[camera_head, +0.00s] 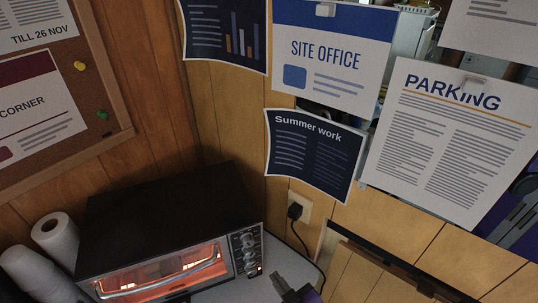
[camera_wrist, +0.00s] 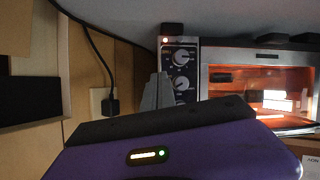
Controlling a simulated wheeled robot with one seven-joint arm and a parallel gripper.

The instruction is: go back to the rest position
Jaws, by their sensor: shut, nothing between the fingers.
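My gripper (camera_head: 284,286) shows at the bottom edge of the head view, just right of the lit toaster oven (camera_head: 150,215) and over the light counter. In the wrist view my gripper's grey fingers (camera_wrist: 158,92) stand together, shut and empty, above my purple wrist housing. They overlap the oven's control panel in that picture; I cannot tell how far apart they are. The oven (camera_wrist: 200,75) appears upside down there, with its knobs and orange glowing window. The rest of my arm is mostly out of view.
A black cord runs from the wall socket (camera_head: 297,207) beside the counter (camera_head: 285,262). Papers, including the PARKING sheet (camera_head: 450,140), hang at the upper right. A corkboard (camera_head: 95,60) is on the left wall.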

